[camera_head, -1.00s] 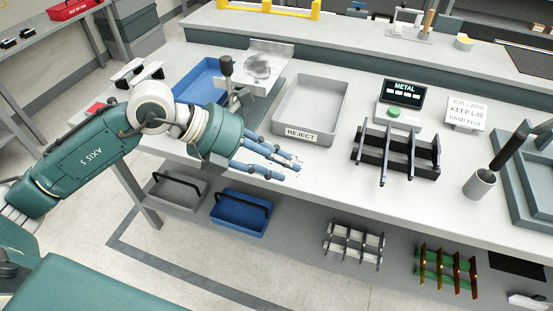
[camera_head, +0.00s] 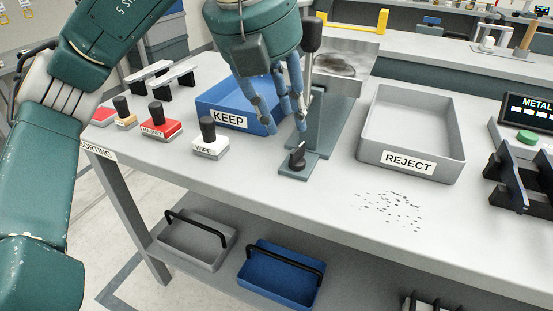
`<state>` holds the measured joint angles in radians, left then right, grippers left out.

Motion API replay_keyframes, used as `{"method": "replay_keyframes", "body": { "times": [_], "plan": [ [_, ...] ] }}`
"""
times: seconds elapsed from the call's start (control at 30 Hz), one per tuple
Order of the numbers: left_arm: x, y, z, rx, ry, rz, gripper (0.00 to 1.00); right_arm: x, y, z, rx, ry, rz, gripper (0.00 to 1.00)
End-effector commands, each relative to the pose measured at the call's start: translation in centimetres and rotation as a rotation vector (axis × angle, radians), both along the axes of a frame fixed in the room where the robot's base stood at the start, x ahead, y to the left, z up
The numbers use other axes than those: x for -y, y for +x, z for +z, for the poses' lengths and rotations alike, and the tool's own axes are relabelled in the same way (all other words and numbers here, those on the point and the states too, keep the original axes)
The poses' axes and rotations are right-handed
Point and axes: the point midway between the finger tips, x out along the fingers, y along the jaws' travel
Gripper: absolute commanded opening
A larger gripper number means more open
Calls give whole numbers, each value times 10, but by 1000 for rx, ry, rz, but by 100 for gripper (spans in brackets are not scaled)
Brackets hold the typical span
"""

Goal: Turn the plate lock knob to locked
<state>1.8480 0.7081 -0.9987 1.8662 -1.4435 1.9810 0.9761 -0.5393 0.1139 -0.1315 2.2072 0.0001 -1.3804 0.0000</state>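The plate lock knob is probably the small black knob (camera_head: 298,157) on the teal foot of the stand (camera_head: 325,135); I cannot read whether it sits at locked. The stand carries a tilted grey metal plate (camera_head: 343,67) and a black-knobbed lever (camera_head: 311,35). My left gripper (camera_head: 284,128) points down from above, its blue fingers spread and with nothing seen between them. The fingers hang just above and left of the knob, in front of the blue bin, and look apart from the knob. My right gripper is not in view.
The blue KEEP bin (camera_head: 207,105) is left of the stand and the grey REJECT bin (camera_head: 410,128) right. Black-handled blocks, including MAGNET (camera_head: 161,129) and WIPE (camera_head: 211,147), stand along the left edge. Dark specks (camera_head: 390,210) lie on the bench. Its front centre is otherwise clear.

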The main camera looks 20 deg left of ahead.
Motion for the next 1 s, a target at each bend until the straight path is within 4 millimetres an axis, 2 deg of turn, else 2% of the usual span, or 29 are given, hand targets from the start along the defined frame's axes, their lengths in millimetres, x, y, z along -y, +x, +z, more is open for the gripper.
{"method": "replay_keyframes", "body": {
  "times": [0.13,0.23,0.6,0.8,1.0],
  "plan": [
    [-3,-1,-2,8,24,16,29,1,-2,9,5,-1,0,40],
    [-2,2,-12,5,24,16,29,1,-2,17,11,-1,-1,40],
    [4,27,-75,7,23,13,29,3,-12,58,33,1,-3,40],
    [5,35,-93,8,21,14,29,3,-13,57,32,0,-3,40],
    [6,37,-96,11,21,13,29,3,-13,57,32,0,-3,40]
  ]
}}
